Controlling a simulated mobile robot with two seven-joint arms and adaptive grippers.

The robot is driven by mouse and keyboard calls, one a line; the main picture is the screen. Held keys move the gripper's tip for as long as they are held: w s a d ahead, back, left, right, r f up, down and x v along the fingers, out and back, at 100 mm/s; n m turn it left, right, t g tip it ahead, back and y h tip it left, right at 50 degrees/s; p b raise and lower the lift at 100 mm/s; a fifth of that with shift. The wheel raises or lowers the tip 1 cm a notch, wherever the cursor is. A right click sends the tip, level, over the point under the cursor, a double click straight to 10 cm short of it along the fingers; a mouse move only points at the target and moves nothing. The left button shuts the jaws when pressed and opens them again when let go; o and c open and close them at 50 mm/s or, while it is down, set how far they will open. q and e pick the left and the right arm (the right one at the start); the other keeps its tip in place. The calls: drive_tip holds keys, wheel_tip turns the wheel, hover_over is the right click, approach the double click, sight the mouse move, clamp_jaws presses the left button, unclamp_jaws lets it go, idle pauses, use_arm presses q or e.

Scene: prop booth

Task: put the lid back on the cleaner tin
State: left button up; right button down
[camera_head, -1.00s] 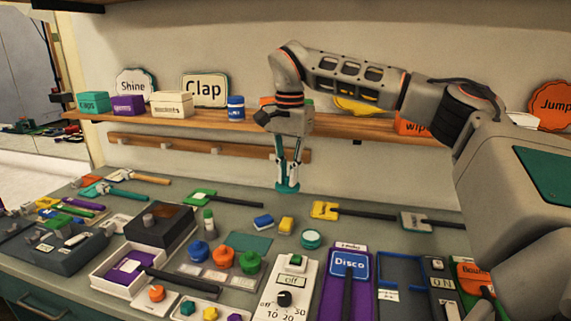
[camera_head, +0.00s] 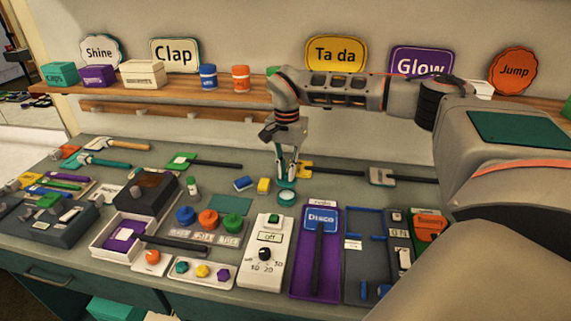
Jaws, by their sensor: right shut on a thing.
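My right gripper (camera_head: 286,174) is shut on a round teal lid (camera_head: 286,183) and holds it level over the bench. The cleaner tin (camera_head: 286,199), a small round teal tin with a pale top, stands upright on the grey bench. In the picture the lid is just above the tin and slightly overlaps its back edge. I cannot tell whether they touch. My left gripper is not in view.
The white switch box (camera_head: 265,254) and purple Disco panel (camera_head: 317,253) are in front. A wooden shelf (camera_head: 185,87) runs along the wall.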

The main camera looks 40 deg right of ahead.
sight(286, 179)
drive_tip(key=shift+f, duration=2.25)
drive_tip(key=shift+f, duration=0.2)
idle(0.5)
drive_tip(key=c, duration=2)
unclamp_jaws()
drive_tip(key=shift+o, duration=0.5)
drive_tip(key=o, duration=0.4)
drive_tip(key=shift+r, duration=3.55)
